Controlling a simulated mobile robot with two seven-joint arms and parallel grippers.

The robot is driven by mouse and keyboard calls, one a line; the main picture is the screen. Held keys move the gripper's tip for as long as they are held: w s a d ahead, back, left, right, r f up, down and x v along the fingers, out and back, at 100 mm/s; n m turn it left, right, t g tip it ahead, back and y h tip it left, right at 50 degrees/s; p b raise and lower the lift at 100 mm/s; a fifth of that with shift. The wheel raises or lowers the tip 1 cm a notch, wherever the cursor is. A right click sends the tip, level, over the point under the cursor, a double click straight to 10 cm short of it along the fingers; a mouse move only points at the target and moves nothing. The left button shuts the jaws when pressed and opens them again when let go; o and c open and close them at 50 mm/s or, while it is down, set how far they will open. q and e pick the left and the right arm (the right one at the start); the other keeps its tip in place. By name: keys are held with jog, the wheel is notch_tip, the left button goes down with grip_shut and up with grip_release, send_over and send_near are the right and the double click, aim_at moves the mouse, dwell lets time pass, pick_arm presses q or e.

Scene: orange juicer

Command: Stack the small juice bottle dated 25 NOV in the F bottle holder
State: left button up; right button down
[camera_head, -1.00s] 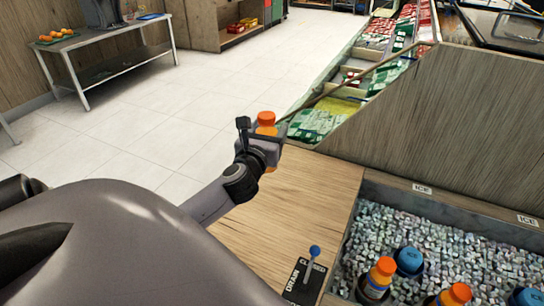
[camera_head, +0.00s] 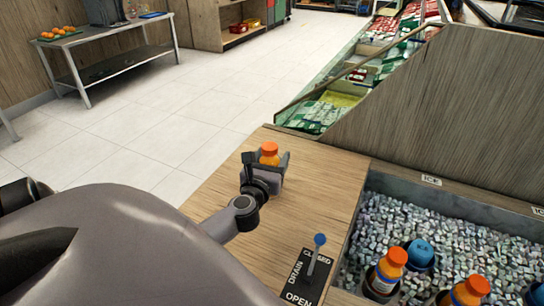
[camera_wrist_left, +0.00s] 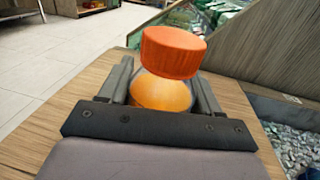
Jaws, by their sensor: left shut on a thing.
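My left gripper (camera_head: 266,170) is shut on a small orange juice bottle (camera_head: 269,154) with an orange cap. It holds the bottle above the wooden counter (camera_head: 315,190), left of the ice bin. In the left wrist view the cap (camera_wrist_left: 173,52) and the orange bottle top (camera_wrist_left: 160,94) show between the fingers (camera_wrist_left: 160,90). The date label is hidden. In the ice bin, bottles with orange caps (camera_head: 397,257) and blue-topped items (camera_head: 420,248) sit in dark round holders. No letter on a holder is readable. My right gripper is not in view.
The ice bin (camera_head: 370,185) has raised edges and ICE labels. A drain lever (camera_head: 318,250) with a blue knob stands on the counter beside it. A tall wooden panel (camera_head: 440,110) rises behind the bin. The counter's middle is clear.

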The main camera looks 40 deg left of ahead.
pick_arm(q)
jog(key=o, duration=1.3)
jog(key=shift+f, duration=0.1)
